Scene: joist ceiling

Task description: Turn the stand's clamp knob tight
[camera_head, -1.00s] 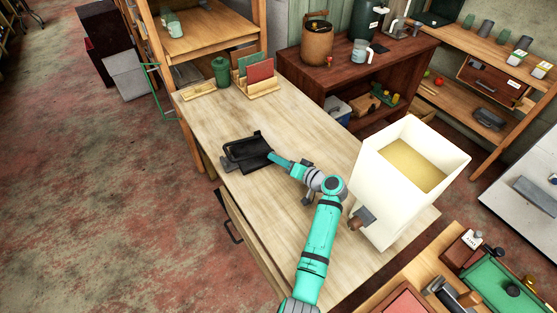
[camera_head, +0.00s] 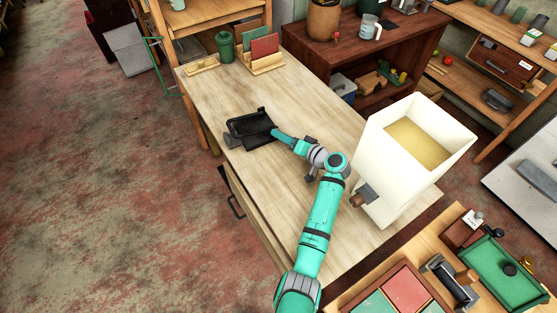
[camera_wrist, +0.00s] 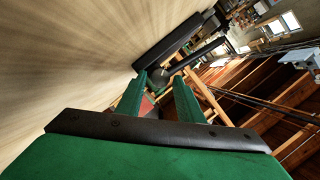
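The stand (camera_head: 250,125) is a black, low, tilted holder on the left side of the wooden workbench. In the wrist view, its dark plate and arm (camera_wrist: 178,38) lie just beyond my fingertips. My gripper (camera_head: 273,132) is at the stand's right side in the head view. In the wrist view, my gripper's (camera_wrist: 161,80) two green fingers stand apart with a clear gap. A small dark part, perhaps the clamp knob, shows near the fingertips. I cannot make out its shape or any contact. The knob is not distinct in the head view.
A large cream bin (camera_head: 411,160) stands on the workbench (camera_head: 310,107) right of my arm. A green canister (camera_head: 225,47) and a file rack (camera_head: 262,58) stand at the far end. The bench between them and the stand is clear.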

